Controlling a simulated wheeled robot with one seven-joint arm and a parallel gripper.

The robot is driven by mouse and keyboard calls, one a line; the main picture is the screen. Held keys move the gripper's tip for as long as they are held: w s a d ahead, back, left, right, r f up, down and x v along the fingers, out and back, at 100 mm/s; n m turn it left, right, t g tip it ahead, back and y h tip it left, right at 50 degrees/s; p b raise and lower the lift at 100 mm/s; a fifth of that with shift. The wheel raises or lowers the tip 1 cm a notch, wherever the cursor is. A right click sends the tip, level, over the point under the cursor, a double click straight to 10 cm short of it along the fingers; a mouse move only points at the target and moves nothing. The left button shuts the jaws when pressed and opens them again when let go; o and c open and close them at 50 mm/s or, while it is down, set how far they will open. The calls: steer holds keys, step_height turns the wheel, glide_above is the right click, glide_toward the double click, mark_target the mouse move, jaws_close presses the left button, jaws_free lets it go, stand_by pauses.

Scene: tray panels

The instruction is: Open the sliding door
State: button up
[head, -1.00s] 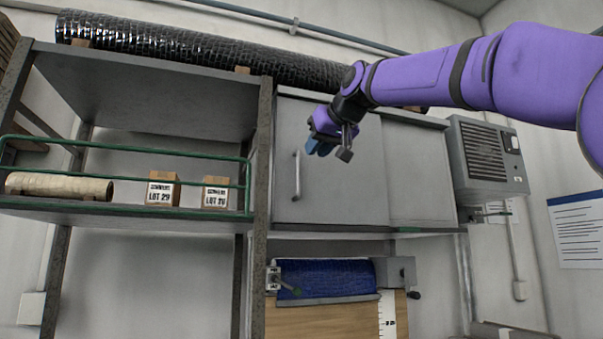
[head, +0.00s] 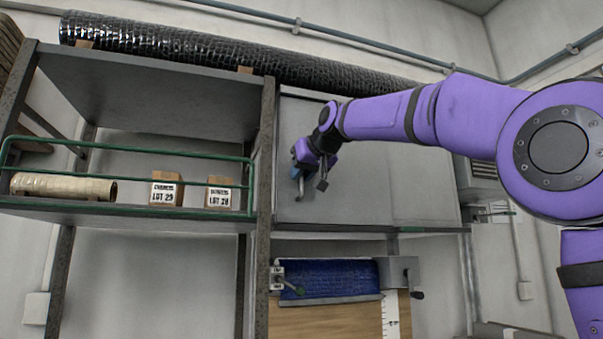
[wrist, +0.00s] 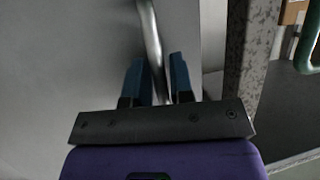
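The grey sliding door (head: 345,200) is the left panel of the cabinet to the right of the open shelf, and it looks shut. Its upright bar handle (head: 301,187) is mostly hidden behind my gripper (head: 313,178) in the head view. In the wrist view the handle (wrist: 150,32) runs down between the two blue fingers of my gripper (wrist: 157,80). The fingers are apart, one on each side of the bar, with gaps visible. I cannot tell whether either finger touches it.
A speckled upright post (head: 265,150) stands just left of the door. The shelf beside it has a green rail (head: 130,148), two boxes and a pale roll (head: 62,187). A dark roll (head: 200,45) lies on top. A blue roll device (head: 325,278) is below.

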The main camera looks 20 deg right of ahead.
mark_target(388, 188)
jaws_close()
steer(key=d, duration=2.8)
steer(key=shift+d, duration=0.4)
jaws_free()
steer(key=v, duration=1)
steer(key=shift+s+r, duration=0.2)
steer(key=shift+s, duration=0.15)
